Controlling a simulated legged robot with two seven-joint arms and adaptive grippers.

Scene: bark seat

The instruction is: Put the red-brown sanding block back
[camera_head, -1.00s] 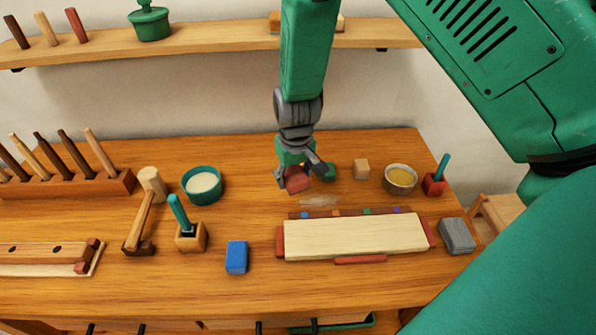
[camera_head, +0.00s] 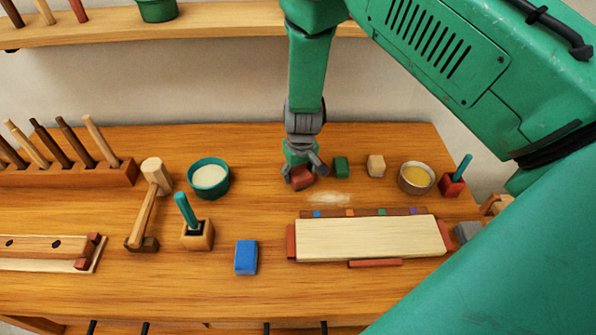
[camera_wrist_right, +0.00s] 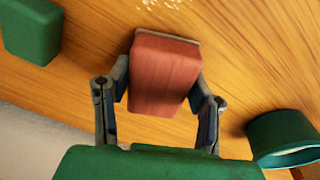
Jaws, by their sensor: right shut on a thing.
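The red-brown sanding block (camera_head: 302,178) is at the back middle of the bench, between the fingers of my right gripper (camera_head: 303,170). In the right wrist view the block (camera_wrist_right: 166,75) sits squarely between the two fingers, which press on its sides. My right gripper points down from above. I cannot tell whether the block touches the wood. A green block (camera_head: 341,167) and a tan block (camera_head: 376,166) stand to its right. A strip with coloured marks (camera_head: 363,213) lies behind a pale board (camera_head: 370,240). My left gripper is not in view.
A teal bowl (camera_head: 209,178) stands left of the held block, and a bowl of yellow stuff (camera_head: 416,179) to the right. A blue block (camera_head: 246,257), a mallet (camera_head: 145,210) and a brush holder (camera_head: 197,235) are at front left. Pale dust (camera_head: 328,198) lies near the gripper.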

